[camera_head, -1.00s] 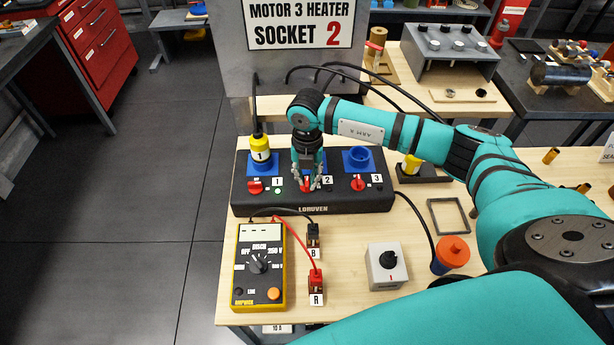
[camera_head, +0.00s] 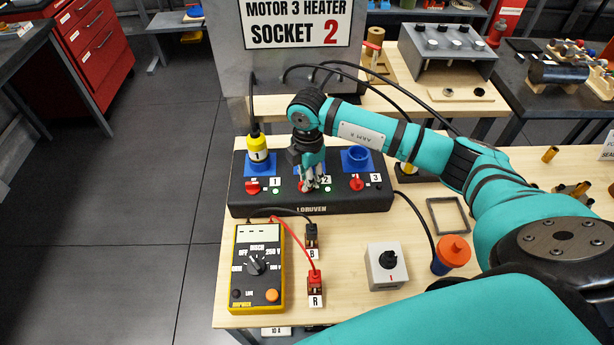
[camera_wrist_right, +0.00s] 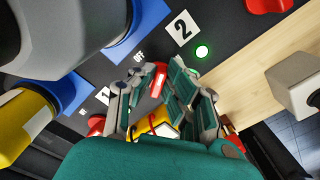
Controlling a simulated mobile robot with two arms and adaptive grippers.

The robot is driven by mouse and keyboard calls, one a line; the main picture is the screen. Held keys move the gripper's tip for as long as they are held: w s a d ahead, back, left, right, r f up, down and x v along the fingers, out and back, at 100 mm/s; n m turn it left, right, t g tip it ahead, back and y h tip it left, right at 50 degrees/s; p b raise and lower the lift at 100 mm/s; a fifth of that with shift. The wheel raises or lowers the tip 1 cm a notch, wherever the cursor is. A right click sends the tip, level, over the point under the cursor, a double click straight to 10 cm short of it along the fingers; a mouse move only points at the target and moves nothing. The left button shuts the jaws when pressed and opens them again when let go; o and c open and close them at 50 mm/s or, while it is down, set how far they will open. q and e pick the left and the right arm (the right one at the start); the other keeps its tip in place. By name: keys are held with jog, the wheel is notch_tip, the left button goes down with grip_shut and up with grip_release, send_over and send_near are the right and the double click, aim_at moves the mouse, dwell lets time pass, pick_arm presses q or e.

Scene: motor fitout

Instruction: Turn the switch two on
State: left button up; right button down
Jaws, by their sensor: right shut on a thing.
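The black socket box (camera_head: 300,205) lies on the wooden bench with switches and sockets numbered 1, 2 and 3. My right gripper (camera_head: 308,187) points down at the middle of it and is shut on the red switch two, which shows between the fingers in the wrist view (camera_wrist_right: 158,82). The fingers hide most of this switch. The label 2 (camera_wrist_right: 181,27) is beside it, and a green light (camera_wrist_right: 202,51) near that label is lit. My left gripper is not in view.
A yellow plug (camera_head: 258,150) stands in socket 1; socket 3 (camera_head: 357,158) is empty. A yellow multimeter (camera_head: 258,265), its probe blocks and a grey rotary switch box (camera_head: 386,267) lie in front. Black cables hang behind my arm.

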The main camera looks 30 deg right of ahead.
jog(key=m, duration=0.6)
jog(key=shift+s+r+p, duration=0.1)
jog(key=shift+p, duration=0.3)
dwell(0.3)
jog(key=c, duration=1.4)
grip_release()
notch_tip(320, 180, up, 12)
jog(key=shift+s, duration=0.15)
